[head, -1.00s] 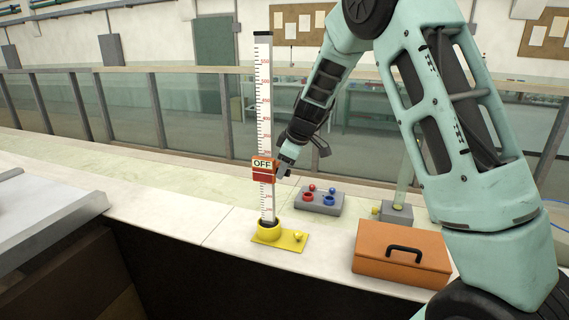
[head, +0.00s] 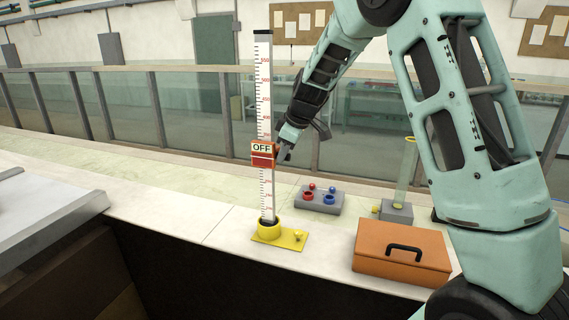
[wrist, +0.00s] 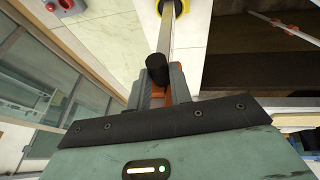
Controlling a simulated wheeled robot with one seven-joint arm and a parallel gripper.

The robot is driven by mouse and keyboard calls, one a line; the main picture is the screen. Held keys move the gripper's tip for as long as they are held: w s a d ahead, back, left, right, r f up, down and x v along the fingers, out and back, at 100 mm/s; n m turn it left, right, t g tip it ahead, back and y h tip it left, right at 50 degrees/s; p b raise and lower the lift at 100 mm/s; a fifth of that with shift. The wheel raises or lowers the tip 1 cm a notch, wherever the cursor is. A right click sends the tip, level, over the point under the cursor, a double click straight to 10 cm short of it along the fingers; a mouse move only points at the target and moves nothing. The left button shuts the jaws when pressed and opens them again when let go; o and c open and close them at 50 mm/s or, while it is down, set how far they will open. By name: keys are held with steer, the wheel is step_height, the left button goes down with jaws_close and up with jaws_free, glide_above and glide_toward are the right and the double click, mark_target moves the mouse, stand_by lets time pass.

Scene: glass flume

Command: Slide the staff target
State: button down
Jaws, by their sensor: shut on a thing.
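The white graduated staff (head: 264,100) stands upright in a yellow foot (head: 269,232) on the pale ledge. The red staff target (head: 262,160), with a white band reading "OFF", sits around the staff below its middle. My gripper (head: 281,152) is at the target's right side, shut on it. In the wrist view my gripper's fingers (wrist: 164,88) close about the orange-red target (wrist: 181,91), beside a black cylindrical knob (wrist: 157,68). The staff (wrist: 187,45) runs from there to the yellow foot (wrist: 175,8). The target's far side is hidden.
A grey block with red and blue fittings (head: 319,201) stands right of the foot. A glass-panelled wall (head: 190,105) runs behind. The ledge drops off in front.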

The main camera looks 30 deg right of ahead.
steer(key=shift+r, duration=0.3)
steer(key=c, duration=1.3)
jaws_free()
steer(key=shift+o, duration=0.2)
steer(key=b+v, duration=0.5)
steer(key=v, duration=1.2)
steer(key=shift+s+r, duration=0.15)
steer(key=s+a+f+g+b, duration=0.1)
steer(key=s+a+f, duration=0.3)
steer(key=a+f, duration=0.3)
steer(key=s+a+f+g+y+b, duration=0.1)
steer(key=s+a+f, duration=0.3)
steer(key=a, duration=0.5)
steer(key=s+a+f+g+b, duration=0.1)
steer(key=s+a+f, duration=0.3)
steer(key=a+f, duration=0.3)
steer(key=s+a+f, duration=0.2)
steer(key=s+f, duration=0.1)
steer(key=s, duration=0.4)
steer(key=s+a+f+g+h+b, duration=0.1)
steer(key=s+a+f, duration=0.1)
steer(key=s+f, duration=0.2)
steer(key=s+a+f, duration=0.2)
steer(key=s+f, duration=0.2)
steer(key=s, duration=0.5)
steer(key=shift+s+a+g+h+b, duration=0.25)
steer(key=shift+s+g+h+b, duration=0.05)
steer(key=shift+g+b, duration=0.1)
